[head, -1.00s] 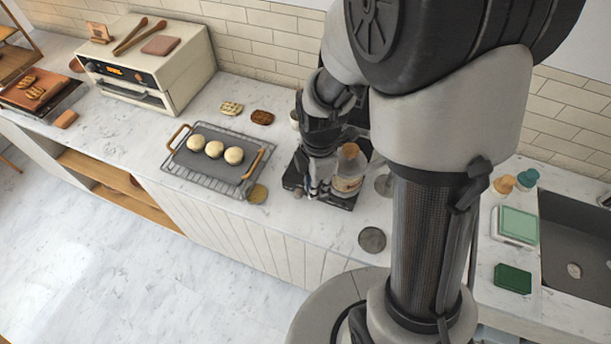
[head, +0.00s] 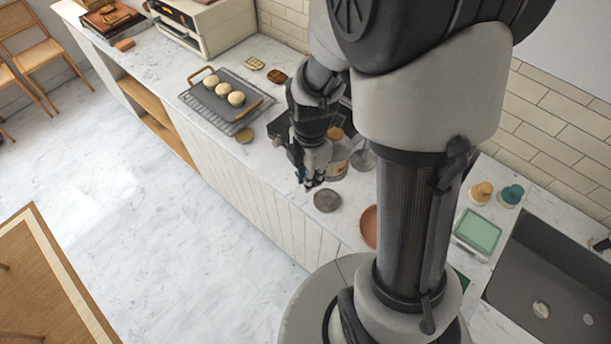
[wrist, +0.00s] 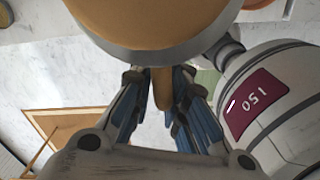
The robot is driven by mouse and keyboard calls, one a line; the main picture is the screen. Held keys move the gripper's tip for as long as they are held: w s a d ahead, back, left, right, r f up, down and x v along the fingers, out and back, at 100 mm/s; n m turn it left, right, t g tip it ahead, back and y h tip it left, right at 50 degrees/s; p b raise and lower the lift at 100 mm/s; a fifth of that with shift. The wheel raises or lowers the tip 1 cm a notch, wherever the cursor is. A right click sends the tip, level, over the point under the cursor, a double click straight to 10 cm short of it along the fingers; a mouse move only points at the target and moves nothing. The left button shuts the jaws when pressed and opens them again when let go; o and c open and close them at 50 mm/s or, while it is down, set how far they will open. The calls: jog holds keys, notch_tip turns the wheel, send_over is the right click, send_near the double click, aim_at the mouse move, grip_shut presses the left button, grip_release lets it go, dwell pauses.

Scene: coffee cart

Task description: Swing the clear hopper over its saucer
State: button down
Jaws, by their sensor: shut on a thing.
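The clear hopper (head: 338,163) has a tan lid and shows beside my gripper (head: 312,180) in the head view. My gripper is low over the counter's front part. In the wrist view my gripper (wrist: 160,112) is shut on a narrow tan handle (wrist: 162,88). The handle hangs under a large tan round part with a grey rim (wrist: 150,50), which seems to belong to the hopper. A grey round dish (head: 327,201), seemingly the saucer, lies just below my gripper in the head view. I cannot tell whether the hopper overlaps it.
A black base (head: 284,124) stands behind my gripper, partly hidden. A terracotta disc (head: 369,226) lies right of the grey dish. A rack with buns (head: 198,112) is at left. A white rounded body with a red panel (wrist: 262,108) is close at right in the wrist view.

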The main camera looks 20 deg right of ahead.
jog(key=shift+s, duration=0.3)
jog(key=shift+s+f, duration=0.1)
jog(key=c, duration=1.9)
grip_release()
jog(key=shift+o, duration=1.2)
jog(key=shift+s+d, duration=0.15)
jog(key=shift+s, duration=0.1)
jog(key=shift+w, duration=0.1)
jog(key=shift+w, duration=0.1)
jog(key=shift+r, duration=0.45)
notch_tip(320, 180, up, 11)
jog(key=shift+r, duration=0.15)
